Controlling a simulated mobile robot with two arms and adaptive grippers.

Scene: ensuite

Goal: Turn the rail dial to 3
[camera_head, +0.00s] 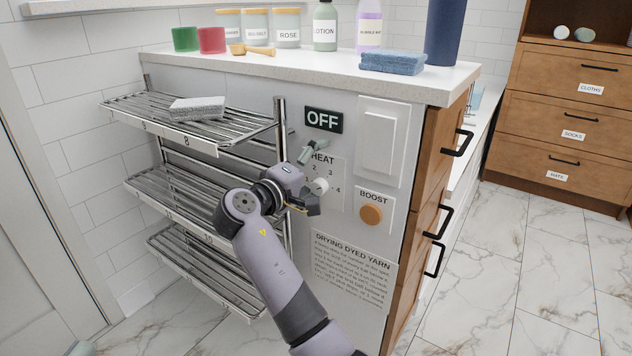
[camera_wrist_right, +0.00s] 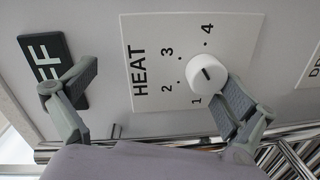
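The rail dial is a small white round knob (camera_head: 319,186) on the HEAT plate (camera_head: 331,170); it also shows in the right wrist view (camera_wrist_right: 202,73), with numbers 1 to 4 around it. Its short dark mark slants; I cannot tell which end points. My right gripper (camera_head: 311,178) is open at the panel. In the right wrist view, one finger of this gripper (camera_wrist_right: 160,76) is close beside the dial, possibly touching; the other is far off, near the OFF sign. The sign (camera_head: 323,120) reads OFF. My left gripper is not in view.
Metal drying racks (camera_head: 195,187) stand left of the panel, close to my right arm. A white rocker switch (camera_head: 379,138) and an orange BOOST knob (camera_head: 371,214) sit right of the dial. The countertop (camera_head: 300,68) above holds jars, bottles and a blue towel (camera_head: 392,63).

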